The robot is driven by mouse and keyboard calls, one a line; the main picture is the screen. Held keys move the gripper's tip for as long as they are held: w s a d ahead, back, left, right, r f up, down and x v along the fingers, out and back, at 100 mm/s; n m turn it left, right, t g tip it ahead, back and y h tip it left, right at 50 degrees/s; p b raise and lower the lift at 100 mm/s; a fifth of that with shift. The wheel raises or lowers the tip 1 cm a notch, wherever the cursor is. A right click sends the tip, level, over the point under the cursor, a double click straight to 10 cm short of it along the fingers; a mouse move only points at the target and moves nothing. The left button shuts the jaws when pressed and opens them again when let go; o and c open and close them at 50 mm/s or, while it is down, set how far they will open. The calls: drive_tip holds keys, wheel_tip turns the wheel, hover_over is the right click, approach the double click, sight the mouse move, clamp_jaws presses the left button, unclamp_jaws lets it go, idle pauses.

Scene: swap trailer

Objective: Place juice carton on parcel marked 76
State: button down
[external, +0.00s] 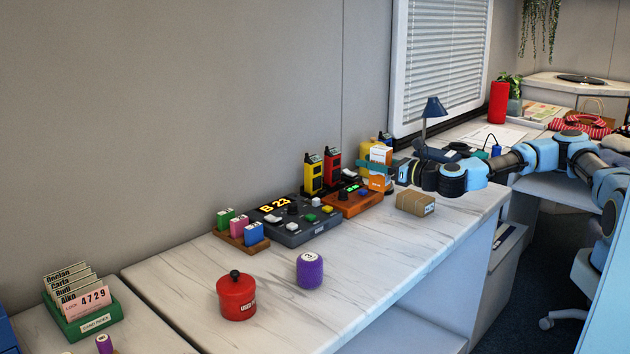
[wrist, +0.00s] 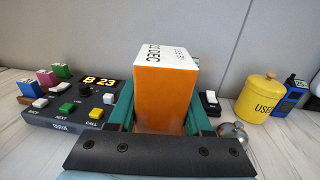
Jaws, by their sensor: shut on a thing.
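My gripper (external: 376,167) is shut on an orange and white juice carton and holds it upright. In the wrist view the carton (wrist: 167,97) stands between the teal fingers, its white top with printed text toward me. In the external view the carton (external: 378,170) is at the back of the counter, in front of the yellow canister and by the orange-brown device. A small brown cardboard parcel (external: 415,203) lies on the counter in front of and to the right of the carton, apart from it. Its label is too small to read. The parcel is not seen in the wrist view.
A dark queue console (external: 297,228) and an orange-brown device (external: 352,204) stand left of the parcel, with yellow and red radios behind. A yellow canister (wrist: 259,98) stands right of the carton. A red pot (external: 236,297) and purple cylinder (external: 310,271) stand further forward. Counter around the parcel is clear.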

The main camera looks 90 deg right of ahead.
drive_tip(key=s+d+r+m+g+h+b, duration=0.1)
drive_tip(key=s+d+r+m+g+h, duration=0.1)
drive_tip(key=s+r+m+g+h, duration=0.3)
drive_tip(key=s+d+r+m+g+h+b, duration=0.1)
drive_tip(key=s+d+g, duration=0.15)
drive_tip(key=s, duration=0.45)
hover_over(410, 192)
wheel_tip(410, 192, down, 10)
drive_tip(key=shift+r+b, duration=0.15)
drive_tip(key=shift+b, duration=0.2)
drive_tip(key=shift+c, duration=1.6)
unclamp_jaws()
